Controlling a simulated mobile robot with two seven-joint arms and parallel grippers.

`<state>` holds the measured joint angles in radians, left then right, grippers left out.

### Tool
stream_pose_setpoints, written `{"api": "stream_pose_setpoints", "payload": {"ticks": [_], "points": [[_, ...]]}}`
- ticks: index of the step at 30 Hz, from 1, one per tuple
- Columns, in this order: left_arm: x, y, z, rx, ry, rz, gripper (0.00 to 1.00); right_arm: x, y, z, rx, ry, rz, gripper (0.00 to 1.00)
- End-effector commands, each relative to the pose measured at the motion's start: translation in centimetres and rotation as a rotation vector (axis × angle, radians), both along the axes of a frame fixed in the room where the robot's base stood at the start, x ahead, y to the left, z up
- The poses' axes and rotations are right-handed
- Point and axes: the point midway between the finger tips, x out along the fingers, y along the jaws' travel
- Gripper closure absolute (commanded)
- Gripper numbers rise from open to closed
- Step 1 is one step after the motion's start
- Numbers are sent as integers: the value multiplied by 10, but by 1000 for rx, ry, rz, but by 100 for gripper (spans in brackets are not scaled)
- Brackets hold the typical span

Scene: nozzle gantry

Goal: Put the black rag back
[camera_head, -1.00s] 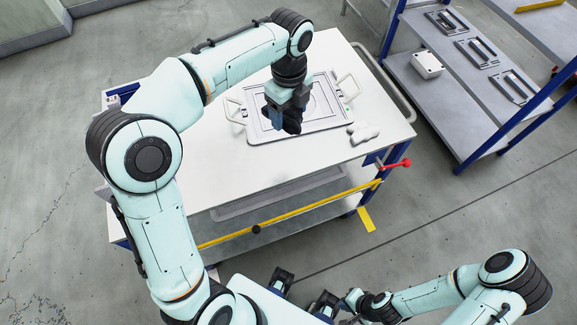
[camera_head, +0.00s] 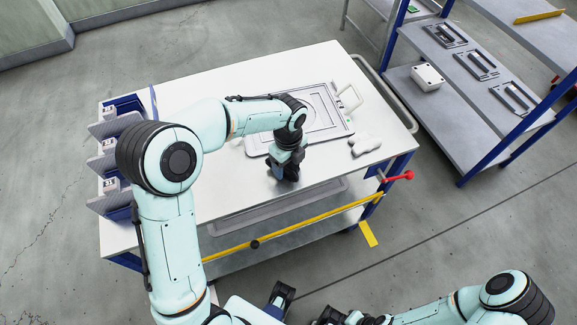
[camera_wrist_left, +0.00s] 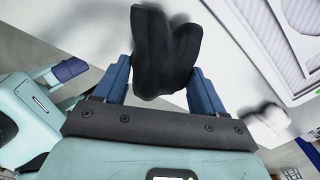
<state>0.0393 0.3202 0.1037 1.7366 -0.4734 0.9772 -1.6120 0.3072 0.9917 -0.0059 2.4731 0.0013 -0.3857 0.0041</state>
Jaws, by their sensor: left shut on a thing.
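The black rag (camera_wrist_left: 165,52) hangs between the blue fingers of my left gripper (camera_wrist_left: 160,80) in the left wrist view. In the head view the left gripper (camera_head: 285,172) is shut on the rag above the white table top, just in front of the grey tray's near edge. The rag is mostly hidden there by the gripper. A light grey tray-like plate (camera_head: 340,128) with white handles lies on the table (camera_head: 220,185). My right arm is at the bottom right, and its gripper (camera_head: 345,318) is partly cut off, so its opening is unclear.
A crumpled white cloth (camera_head: 365,145) lies right of the left gripper. Blue holders with grey plates (camera_head: 105,160) line the table's left edge. A red-knobbed lever (camera_head: 398,177) juts from the right side. A shelf rack (camera_head: 455,110) stands at the right.

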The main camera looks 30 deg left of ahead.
Motion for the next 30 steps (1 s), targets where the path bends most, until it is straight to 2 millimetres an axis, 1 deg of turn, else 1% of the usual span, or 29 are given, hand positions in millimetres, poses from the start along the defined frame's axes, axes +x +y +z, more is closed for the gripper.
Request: {"api": "stream_pose_setpoints", "payload": {"ticks": [1, 4, 13, 16, 17, 18, 19, 27, 30], "points": [[0, 0, -9, 0, 2, 0, 58, -1, 0, -2, 0, 1, 0, 100], [0, -1, -18, -1, 0, 0, 58, -1, 0, -3, 0, 1, 0, 100], [0, 0, -19, 0, -1, 0, 58, -1, 0, -2, 0, 1, 0, 100], [0, 0, -22, -1, -1, 0, 58, -1, 0, -4, 0, 1, 0, 100], [0, 0, -22, 0, -1, 0, 27, -1, 0, -4, 1, 2, 0, 100], [0, 0, -22, 0, -1, 0, 14, -1, 0, -4, 0, 1, -1, 100], [0, 0, -22, 0, -1, 0, 4, -1, 0, -4, 0, 1, -1, 100], [0, 0, -21, 0, -1, 0, 4, -1, 0, -3, 0, 1, 0, 100], [0, 0, -16, -1, -3, 0, 4, 0, 0, -1, 0, 1, 0, 100]]}}
